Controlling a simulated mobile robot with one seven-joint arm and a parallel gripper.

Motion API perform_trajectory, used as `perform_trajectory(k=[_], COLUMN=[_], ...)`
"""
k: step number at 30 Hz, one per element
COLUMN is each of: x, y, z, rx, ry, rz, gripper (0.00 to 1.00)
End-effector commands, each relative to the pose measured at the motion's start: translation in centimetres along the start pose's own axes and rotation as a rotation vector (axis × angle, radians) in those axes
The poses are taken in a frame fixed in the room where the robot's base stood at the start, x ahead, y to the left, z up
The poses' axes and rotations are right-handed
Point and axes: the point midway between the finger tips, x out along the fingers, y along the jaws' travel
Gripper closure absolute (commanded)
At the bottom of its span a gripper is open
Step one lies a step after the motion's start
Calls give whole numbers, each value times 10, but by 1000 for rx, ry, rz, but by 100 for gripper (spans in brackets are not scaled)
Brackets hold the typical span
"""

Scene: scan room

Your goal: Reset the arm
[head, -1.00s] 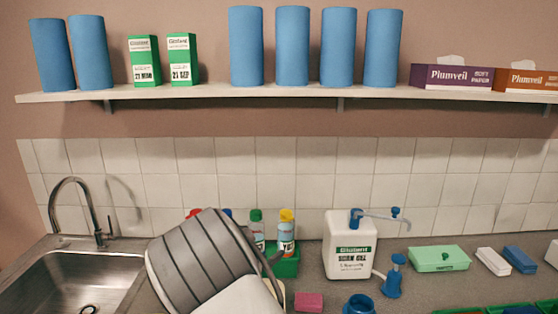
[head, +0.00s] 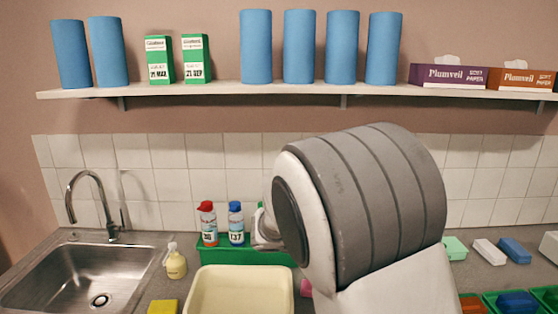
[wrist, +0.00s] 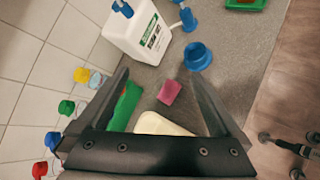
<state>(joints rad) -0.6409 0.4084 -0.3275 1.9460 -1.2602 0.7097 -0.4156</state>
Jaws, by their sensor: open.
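My gripper (wrist: 158,75) shows in the wrist view, with its two dark fingers spread apart and nothing between the tips. It hangs above the counter, over a pink block (wrist: 170,91) and a cream tub (wrist: 160,124). In the head view my grey and white arm link fills the middle right, and the gripper itself cannot be made out there.
A white jug (wrist: 140,32) and a blue round container (wrist: 198,56) stand beyond the fingers. In the head view, spray cans stand in a green rack (head: 230,252) beside the cream tub (head: 240,290), right of the sink (head: 75,275). A loaded shelf (head: 220,89) runs above.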

Motion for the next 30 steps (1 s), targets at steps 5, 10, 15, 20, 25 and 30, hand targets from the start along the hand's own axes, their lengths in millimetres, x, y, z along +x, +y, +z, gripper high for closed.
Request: perform_trajectory(k=[5, 10, 15, 20, 25, 30], x=[-27, -59, -96, -134, -173, -204], y=[-44, -86, -127, -162, -194, -216], z=[56, 89, 110, 118, 116, 107], rx=[361, 679, 981, 1249, 1514, 1718], ry=[50, 97, 146, 195, 251, 304], rz=[-136, -255, -364, -456, -543, -608], gripper=[0, 0, 0, 0, 0, 0])
